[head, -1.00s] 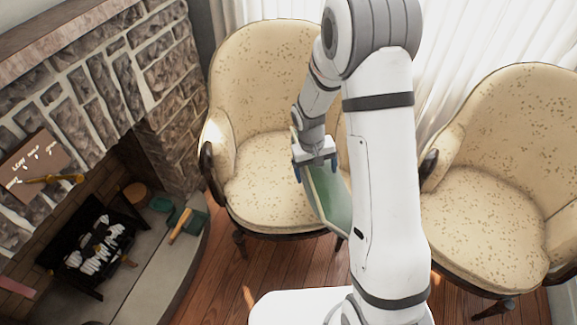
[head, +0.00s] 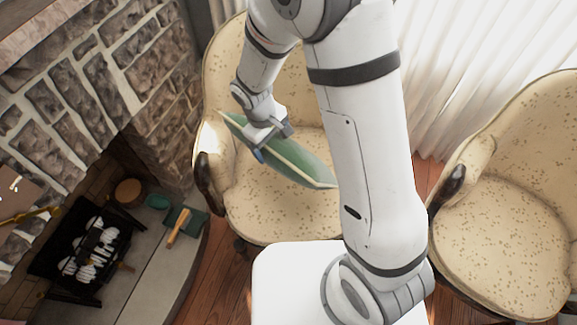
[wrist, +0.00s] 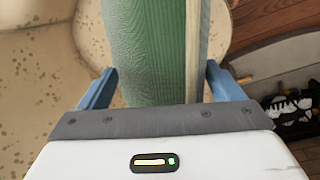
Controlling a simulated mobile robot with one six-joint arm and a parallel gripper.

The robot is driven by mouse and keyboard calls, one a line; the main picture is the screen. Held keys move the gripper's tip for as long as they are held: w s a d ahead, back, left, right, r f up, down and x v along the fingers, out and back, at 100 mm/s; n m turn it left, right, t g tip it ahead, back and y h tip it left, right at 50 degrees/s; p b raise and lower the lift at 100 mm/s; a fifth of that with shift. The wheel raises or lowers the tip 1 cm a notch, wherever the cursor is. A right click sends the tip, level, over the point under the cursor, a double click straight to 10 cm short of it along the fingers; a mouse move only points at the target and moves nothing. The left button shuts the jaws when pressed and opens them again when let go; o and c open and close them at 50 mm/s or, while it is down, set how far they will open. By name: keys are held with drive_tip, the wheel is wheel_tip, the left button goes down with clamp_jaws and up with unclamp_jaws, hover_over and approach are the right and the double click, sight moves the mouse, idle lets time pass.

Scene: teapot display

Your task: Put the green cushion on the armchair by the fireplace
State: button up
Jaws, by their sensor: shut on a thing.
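The green cushion (head: 290,162) with a pale edge is held by my gripper (head: 264,150), tilted, over the seat of the cream armchair (head: 265,205) by the fireplace. In the wrist view the cushion (wrist: 150,50) stands between the two blue fingers of my gripper (wrist: 158,88), and its pale edge faces right. The armchair's spotted fabric (wrist: 40,75) shows behind it. My arm hides part of the chair's right side. I cannot tell whether the cushion touches the seat.
The stone fireplace (head: 110,70) and its raised hearth (head: 165,262) are at the left, with a green dustpan and brush on the hearth. A second cream armchair (head: 500,235) stands at the right. Wooden floor (head: 222,270) shows between hearth and chair.

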wheel_tip(320, 180, down, 9)
drive_tip(key=shift+r, duration=0.1)
idle(0.3)
drive_tip(key=o, duration=1.4)
drive_tip(key=shift+o, duration=0.2)
